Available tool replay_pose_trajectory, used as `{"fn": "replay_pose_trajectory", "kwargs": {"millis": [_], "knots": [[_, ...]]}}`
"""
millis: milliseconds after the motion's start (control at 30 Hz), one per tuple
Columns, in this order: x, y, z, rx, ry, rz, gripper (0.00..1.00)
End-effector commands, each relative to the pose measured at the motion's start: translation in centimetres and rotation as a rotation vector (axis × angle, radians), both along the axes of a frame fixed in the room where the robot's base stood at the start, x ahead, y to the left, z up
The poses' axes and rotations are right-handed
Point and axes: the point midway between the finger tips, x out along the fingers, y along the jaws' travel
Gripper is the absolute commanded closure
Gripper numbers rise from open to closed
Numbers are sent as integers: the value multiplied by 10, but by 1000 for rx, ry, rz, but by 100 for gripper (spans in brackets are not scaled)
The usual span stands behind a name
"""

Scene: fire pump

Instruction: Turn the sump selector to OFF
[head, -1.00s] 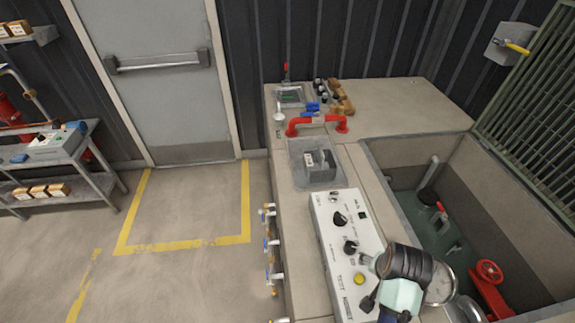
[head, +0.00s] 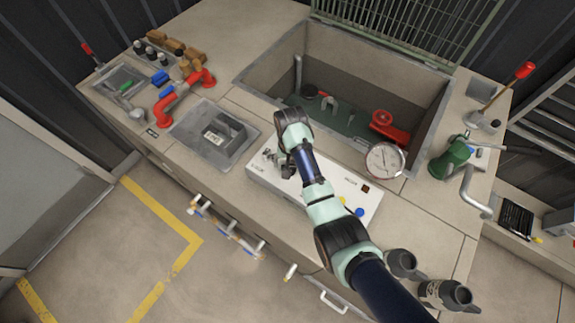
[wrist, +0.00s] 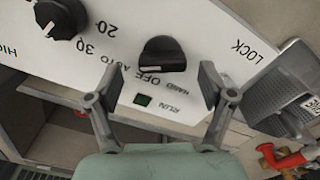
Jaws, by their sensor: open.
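The white control panel (head: 374,203) lies on the bench under my arm, and it also fills the upper part of the wrist view (wrist: 205,35). In the wrist view, a black selector knob (wrist: 162,54) has AUTO, OFF and HAND printed around it. I cannot clearly tell where its pointer stands. My gripper (wrist: 161,84) is open, with one finger on each side of the knob's near side, and contact is not visible. In the head view, my gripper (head: 280,165) is over the panel's left end, and my arm hides much of the panel.
A second black knob (wrist: 60,17) beside a 20 and 30 scale is left of the selector. A green square RUN lamp (wrist: 143,100) is below it. A grey recessed tray (head: 185,128) lies left of the panel, and the open sump pit (head: 290,60) lies behind.

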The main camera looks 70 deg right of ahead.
Motion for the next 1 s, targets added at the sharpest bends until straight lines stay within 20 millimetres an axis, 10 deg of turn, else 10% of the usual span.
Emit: {"fn": "replay_pose_trajectory", "kwargs": {"millis": [433,767,1000], "knots": [[0,0,-20,-1,0,1,20],[0,0,-20,-1,0,1,75],[0,0,-19,-1,0,16,79]]}}
